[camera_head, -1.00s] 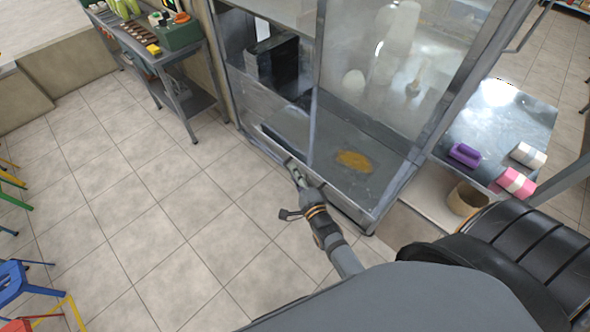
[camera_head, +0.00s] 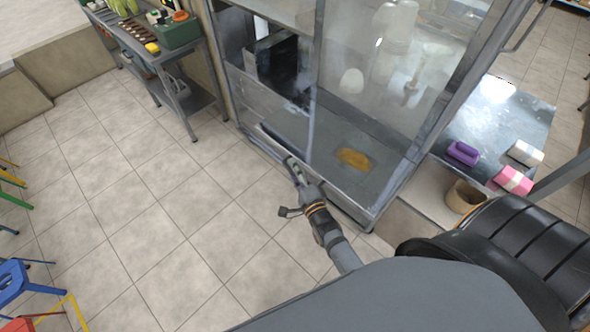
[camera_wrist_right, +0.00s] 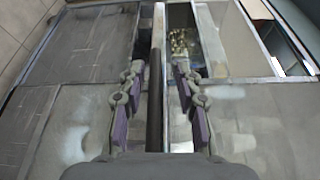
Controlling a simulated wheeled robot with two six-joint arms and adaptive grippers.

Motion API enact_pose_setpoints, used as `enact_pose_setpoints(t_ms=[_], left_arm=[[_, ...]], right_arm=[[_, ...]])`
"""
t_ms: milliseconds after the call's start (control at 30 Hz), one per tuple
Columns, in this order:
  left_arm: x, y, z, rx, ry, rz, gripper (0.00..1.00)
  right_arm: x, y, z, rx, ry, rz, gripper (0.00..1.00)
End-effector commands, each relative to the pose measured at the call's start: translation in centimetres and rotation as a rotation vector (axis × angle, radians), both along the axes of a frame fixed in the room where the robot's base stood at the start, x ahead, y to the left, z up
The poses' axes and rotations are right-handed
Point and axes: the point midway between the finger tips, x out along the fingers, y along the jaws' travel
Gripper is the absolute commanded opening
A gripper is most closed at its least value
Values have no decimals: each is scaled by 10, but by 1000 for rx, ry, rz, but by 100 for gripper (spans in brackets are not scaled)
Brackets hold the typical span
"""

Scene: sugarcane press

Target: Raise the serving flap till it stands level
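The glass-fronted metal stall (camera_head: 365,100) stands in front of me. Along its lower front runs a grey metal panel (camera_head: 345,190); I cannot tell for sure whether this is the serving flap. My right gripper (camera_head: 292,164) is at this lower front edge, left of the panel's middle. In the right wrist view, the two purple-padded fingers of the right gripper (camera_wrist_right: 160,95) are apart. A dark bar (camera_wrist_right: 156,70) and a pale metal edge run lengthwise in the gap, with room beside them. Contact is not clear. My left gripper is out of view.
A side table with a green box (camera_head: 180,32) stands at upper left. A metal counter (camera_head: 510,115) with a purple item (camera_head: 462,153) and rolls is at right, near a brown bin (camera_head: 463,197). Coloured stools (camera_head: 15,280) stand at far left. The tiled floor between is clear.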

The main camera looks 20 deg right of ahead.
Motion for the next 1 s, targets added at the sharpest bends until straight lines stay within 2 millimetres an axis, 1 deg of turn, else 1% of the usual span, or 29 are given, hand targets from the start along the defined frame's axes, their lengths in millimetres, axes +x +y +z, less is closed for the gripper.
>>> enact_pose_setpoints(t_ms=[67,167,400,500,600,733,1000], left_arm=[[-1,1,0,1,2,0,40],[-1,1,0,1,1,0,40],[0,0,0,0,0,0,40],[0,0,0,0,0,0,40],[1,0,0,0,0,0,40],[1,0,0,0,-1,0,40],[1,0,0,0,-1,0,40]], right_arm=[[-5,0,-1,0,2,0,34],[-21,0,-1,0,4,-1,34],[-80,0,1,0,4,-1,34],[-99,0,2,1,3,-1,34],[-112,0,3,1,0,0,34],[-119,0,4,1,-1,0,34],[-120,0,4,1,-2,0,34]])
